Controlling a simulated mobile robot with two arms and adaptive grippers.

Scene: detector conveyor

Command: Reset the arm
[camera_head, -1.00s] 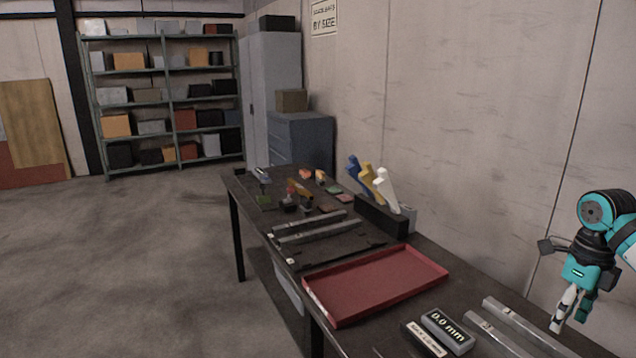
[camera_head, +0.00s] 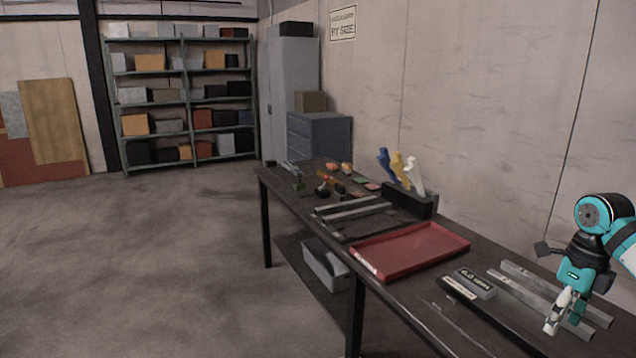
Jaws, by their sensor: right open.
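My right gripper (camera_head: 566,315) is at the right edge of the head view, in front of or over the near end of the dark workbench (camera_head: 318,232). Its fingers point down, are open and hold nothing that I can see. The teal and black wrist and part of my right arm show above it. My left gripper is out of view.
The bench holds a red tray (camera_head: 411,251), metal rails (camera_head: 556,293), a small display box (camera_head: 475,284), a rack with blue, yellow and white tools (camera_head: 409,203), and small parts behind. A grey bin (camera_head: 326,265) is below. The floor at left is clear.

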